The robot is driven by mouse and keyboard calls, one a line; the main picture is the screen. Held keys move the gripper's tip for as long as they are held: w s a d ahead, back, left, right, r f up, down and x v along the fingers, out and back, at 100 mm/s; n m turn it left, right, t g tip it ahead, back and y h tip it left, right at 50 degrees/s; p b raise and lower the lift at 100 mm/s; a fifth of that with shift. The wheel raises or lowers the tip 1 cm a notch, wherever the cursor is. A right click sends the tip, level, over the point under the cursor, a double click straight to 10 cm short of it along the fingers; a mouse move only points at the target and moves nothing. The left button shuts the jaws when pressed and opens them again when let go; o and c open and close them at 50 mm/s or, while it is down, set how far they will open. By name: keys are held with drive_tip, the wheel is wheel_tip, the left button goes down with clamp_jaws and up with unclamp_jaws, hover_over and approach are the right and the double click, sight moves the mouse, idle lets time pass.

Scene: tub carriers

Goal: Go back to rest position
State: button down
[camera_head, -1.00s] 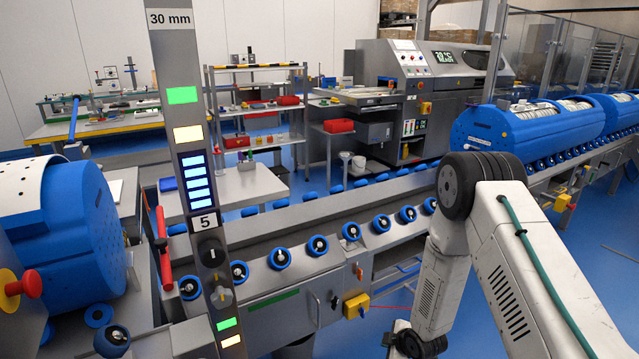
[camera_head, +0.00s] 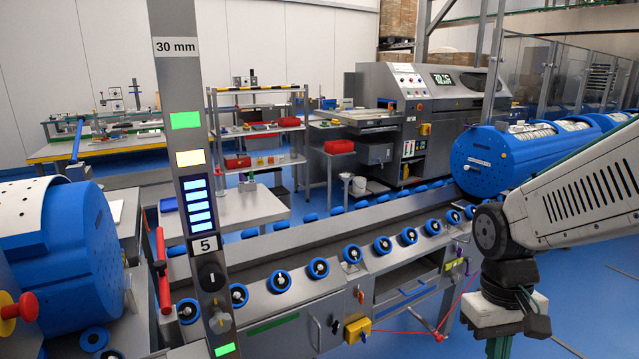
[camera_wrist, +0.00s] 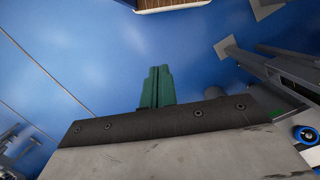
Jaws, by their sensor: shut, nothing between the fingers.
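My gripper shows in the wrist view with its green fingers (camera_wrist: 157,87) pressed together and nothing between them. It points down over bare blue floor. In the head view my arm comes in from the right edge, bends at the dark joint, and hangs down with its wrist at the lower right. The fingertips are cut off by the lower edge there. The arm is in front of the roller conveyor (camera_head: 412,262) and apart from it as far as I can tell.
A blue perforated tub (camera_head: 482,163) lies on the conveyor at the right. Another blue tub (camera_head: 75,235) is at the left. A grey post (camera_head: 188,130) stands close in front. Blue floor (camera_head: 590,290) is open at the right.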

drive_tip(key=s+r+m+t, duration=0.1)
drive_tip(key=s+r+t, duration=0.2)
drive_tip(key=s+r, duration=0.6)
drive_tip(key=shift+s+a+r+t+y, duration=0.3)
drive_tip(key=shift+s+r, duration=0.1)
drive_tip(key=shift+r, duration=0.25)
